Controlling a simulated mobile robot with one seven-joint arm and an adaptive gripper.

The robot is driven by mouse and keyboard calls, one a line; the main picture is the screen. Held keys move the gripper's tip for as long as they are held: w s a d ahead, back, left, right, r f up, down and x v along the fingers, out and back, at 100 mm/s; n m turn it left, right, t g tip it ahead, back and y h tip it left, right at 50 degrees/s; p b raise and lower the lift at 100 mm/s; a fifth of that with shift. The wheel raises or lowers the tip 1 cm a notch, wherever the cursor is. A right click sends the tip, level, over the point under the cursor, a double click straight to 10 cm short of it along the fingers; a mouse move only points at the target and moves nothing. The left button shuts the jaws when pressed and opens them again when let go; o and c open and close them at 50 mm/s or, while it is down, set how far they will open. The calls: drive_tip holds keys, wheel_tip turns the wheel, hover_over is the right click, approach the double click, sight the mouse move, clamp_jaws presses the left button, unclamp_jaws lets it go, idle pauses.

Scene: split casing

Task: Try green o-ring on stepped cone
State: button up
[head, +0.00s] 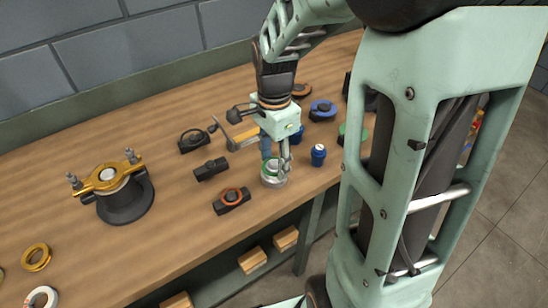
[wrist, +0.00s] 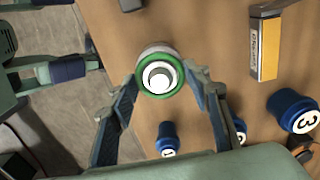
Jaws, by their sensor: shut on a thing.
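The stepped cone (head: 274,180) is a pale metal piece standing near the front edge of the bench, below my gripper (head: 277,164). In the wrist view the cone's pale top (wrist: 159,76) shows inside the green o-ring (wrist: 160,94). The ring looks level and around the cone's upper part; I cannot tell whether it rests on a step. My gripper (wrist: 167,76) has a fingertip on either side of the ring and is shut on it. In the head view the fingers partly hide the ring (head: 268,168).
A small blue cylinder (head: 318,155) stands close right of the cone. Black holders, one with an orange ring (head: 231,196), lie to the left. A gold-clamped casing (head: 113,182) stands further left. A yellow block (wrist: 265,47) and a blue cap marked 3 (wrist: 293,111) are nearby.

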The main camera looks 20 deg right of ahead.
drive_tip(key=shift+f, duration=0.25)
drive_tip(key=o, duration=0.8)
drive_tip(key=shift+o, duration=0.2)
drive_tip(key=shift+r+p, duration=3.4)
drive_tip(key=shift+r, duration=1.1)
